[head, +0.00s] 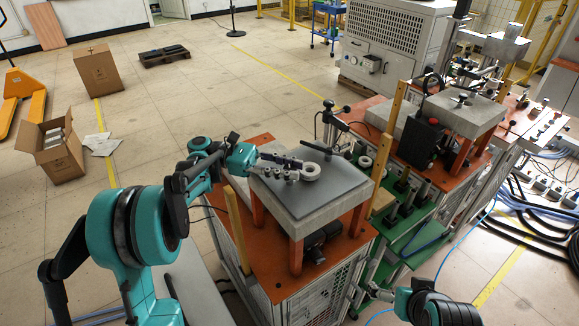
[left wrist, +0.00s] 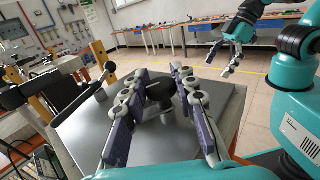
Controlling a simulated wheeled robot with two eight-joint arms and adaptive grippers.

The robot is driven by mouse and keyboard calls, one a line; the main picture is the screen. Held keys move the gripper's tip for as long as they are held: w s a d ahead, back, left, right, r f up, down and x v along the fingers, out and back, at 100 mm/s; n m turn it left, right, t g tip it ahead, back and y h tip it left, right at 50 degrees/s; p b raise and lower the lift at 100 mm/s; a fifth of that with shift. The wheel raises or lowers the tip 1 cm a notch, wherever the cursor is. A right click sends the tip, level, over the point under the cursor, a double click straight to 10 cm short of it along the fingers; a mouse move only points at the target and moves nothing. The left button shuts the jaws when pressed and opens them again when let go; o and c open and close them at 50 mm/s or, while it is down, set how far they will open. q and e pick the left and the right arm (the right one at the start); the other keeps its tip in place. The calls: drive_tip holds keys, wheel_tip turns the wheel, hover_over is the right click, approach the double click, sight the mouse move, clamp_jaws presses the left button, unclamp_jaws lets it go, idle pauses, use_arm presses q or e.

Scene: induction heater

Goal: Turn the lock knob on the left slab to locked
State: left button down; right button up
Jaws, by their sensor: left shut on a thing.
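The left slab (head: 336,188) is a grey plate on a pale block, held up on orange legs. My left gripper (head: 289,168) reaches over its top from the left. In the left wrist view its two fingers lie on either side of the dark, round-topped lock knob (left wrist: 160,92) and are shut on it. The knob's lower part is partly hidden, and its lock position cannot be read. My right gripper (left wrist: 226,62) shows in the left wrist view with its fingers apart, empty and away from the slab. In the head view it is small at the lower right.
A black lever clamp (head: 325,147) stands at the slab's back edge. A wooden post (head: 384,150) rises by its right corner, another (head: 236,228) at its left. A second slab (head: 462,112) with a black box stands behind right.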

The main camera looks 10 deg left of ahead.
sight(290, 167)
use_arm(q)
drive_tip(key=shift+m+g, duration=0.3)
drive_tip(key=shift+g, duration=0.2)
drive_tip(key=c, duration=1.2)
unclamp_jaws()
wheel_tip(290, 167, up, 10)
